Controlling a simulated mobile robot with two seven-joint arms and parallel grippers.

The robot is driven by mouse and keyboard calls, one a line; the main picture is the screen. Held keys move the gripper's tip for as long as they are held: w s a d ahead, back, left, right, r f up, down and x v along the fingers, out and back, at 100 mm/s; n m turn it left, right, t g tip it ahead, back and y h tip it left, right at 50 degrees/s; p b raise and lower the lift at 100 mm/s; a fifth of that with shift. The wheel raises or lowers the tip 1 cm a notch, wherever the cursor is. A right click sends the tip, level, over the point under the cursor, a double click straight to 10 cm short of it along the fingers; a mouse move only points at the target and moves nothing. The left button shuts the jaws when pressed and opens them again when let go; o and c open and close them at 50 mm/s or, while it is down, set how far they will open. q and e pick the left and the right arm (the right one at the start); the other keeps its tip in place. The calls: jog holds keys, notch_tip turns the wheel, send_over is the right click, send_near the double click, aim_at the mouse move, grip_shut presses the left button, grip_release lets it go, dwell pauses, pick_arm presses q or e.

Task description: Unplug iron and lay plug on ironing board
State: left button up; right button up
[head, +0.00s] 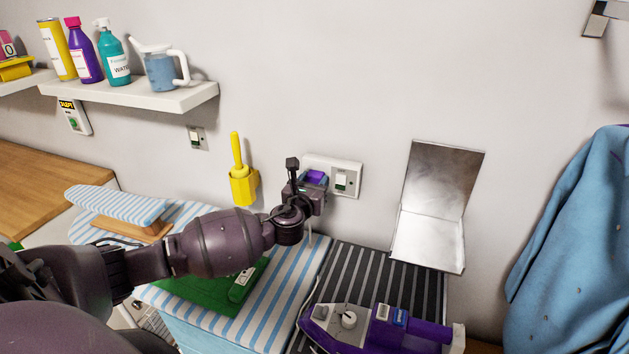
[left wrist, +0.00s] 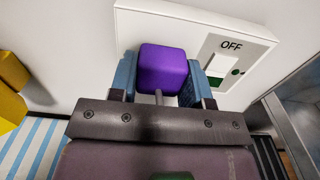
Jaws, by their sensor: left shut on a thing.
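The purple plug (head: 316,178) is at the left part of the white wall socket (head: 347,177). In the left wrist view the plug (left wrist: 162,70) sits between the blue fingers of my left gripper (left wrist: 163,80), which is shut on it. Whether its pins are in the socket is hidden. The socket plate (left wrist: 200,25) reads OFF above its switch. The purple iron (head: 378,325) stands at the lower right on a dark striped surface. The blue-and-white striped ironing board (head: 290,278) lies below the socket and left of the iron. My right gripper is not in view.
A green folded cloth (head: 215,290) lies on the board, and a small striped sleeve board (head: 120,205) stands at its left. A yellow wall holder (head: 243,180) is left of the socket. A metal flap (head: 440,185) is to the right. A shelf (head: 130,98) holds bottles.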

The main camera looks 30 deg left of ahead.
pick_arm(q)
jog(key=p+v, duration=0.3)
jog(key=v, duration=0.3)
dwell(1.4)
dwell(0.3)
